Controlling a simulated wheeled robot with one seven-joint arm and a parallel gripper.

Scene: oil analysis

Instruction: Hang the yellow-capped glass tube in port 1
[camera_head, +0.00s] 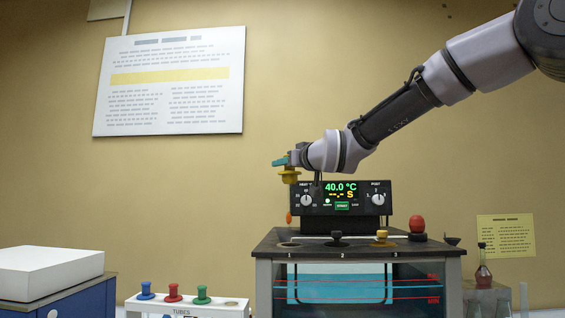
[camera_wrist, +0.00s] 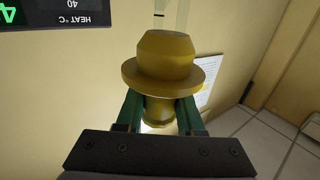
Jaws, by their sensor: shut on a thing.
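My gripper (camera_head: 281,163) is shut on the yellow cap (camera_head: 289,176) of the glass tube, above the left side of the bath. In the wrist view the green fingers of my gripper (camera_wrist: 160,112) clasp the narrow neck of the yellow cap (camera_wrist: 168,62). The clear tube is hard to see; part of it shows beyond the cap at the top of the wrist view. A small orange spot (camera_head: 289,217) hangs below the cap in the head view, apparently in the tube's lower end. Port 1 (camera_head: 290,244) is a round opening in the bath lid, below the tube, with nothing in it.
A black stopper (camera_head: 338,239) sits in port 2, and a yellow cap (camera_head: 382,238) in port 3. A red knob (camera_head: 417,225) stands at the lid's right. The control box (camera_head: 343,197) rises behind the ports. A white tube rack (camera_head: 190,306) stands at left.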

